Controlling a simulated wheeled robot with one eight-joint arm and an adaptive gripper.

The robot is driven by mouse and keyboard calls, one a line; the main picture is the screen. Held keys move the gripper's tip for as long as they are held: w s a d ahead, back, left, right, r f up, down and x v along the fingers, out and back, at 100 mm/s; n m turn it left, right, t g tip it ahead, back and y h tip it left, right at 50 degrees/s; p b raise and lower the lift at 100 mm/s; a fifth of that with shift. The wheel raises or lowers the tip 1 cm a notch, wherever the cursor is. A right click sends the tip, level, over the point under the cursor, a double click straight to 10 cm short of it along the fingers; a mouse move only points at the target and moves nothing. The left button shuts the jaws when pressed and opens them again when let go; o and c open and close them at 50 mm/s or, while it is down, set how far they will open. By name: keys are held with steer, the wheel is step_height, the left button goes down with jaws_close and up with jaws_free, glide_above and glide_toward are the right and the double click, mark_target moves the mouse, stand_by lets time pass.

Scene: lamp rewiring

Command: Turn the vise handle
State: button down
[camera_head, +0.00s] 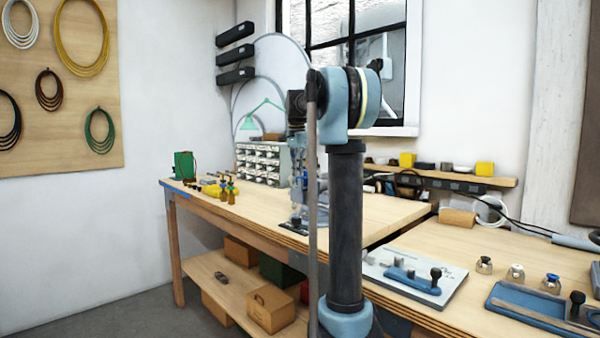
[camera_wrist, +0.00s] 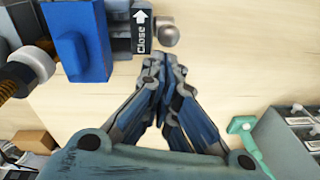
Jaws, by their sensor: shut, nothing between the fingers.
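The vise shows at the top left of the wrist view, with a blue block (camera_wrist: 78,42) and a dark metal part bearing a "Close" label with an arrow (camera_wrist: 141,32). A round metal knob (camera_wrist: 167,32) sits just right of the label; it looks like an end of the vise handle, but I cannot tell how it joins. My gripper (camera_wrist: 160,62) is shut and empty, its tips just below the label and knob. I cannot tell if they touch. In the head view my arm largely hides the vise area.
A drawer cabinet (camera_head: 262,163) and a green lamp (camera_head: 262,110) stand at the back of the wooden bench (camera_head: 385,212). A rounded metal piece with a brass-coloured part (camera_wrist: 32,68) is at the wrist view's left. A fixture board (camera_head: 385,268) lies right of my arm.

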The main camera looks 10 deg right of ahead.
steer(key=shift+s+a+r+h, duration=0.1)
steer(key=shift+s+a+h, duration=0.05)
steer(key=shift+a+h, duration=0.15)
steer(key=shift+s+a+t+h, duration=0.2)
steer(key=shift+t+h, duration=0.1)
steer(key=shift+t, duration=0.1)
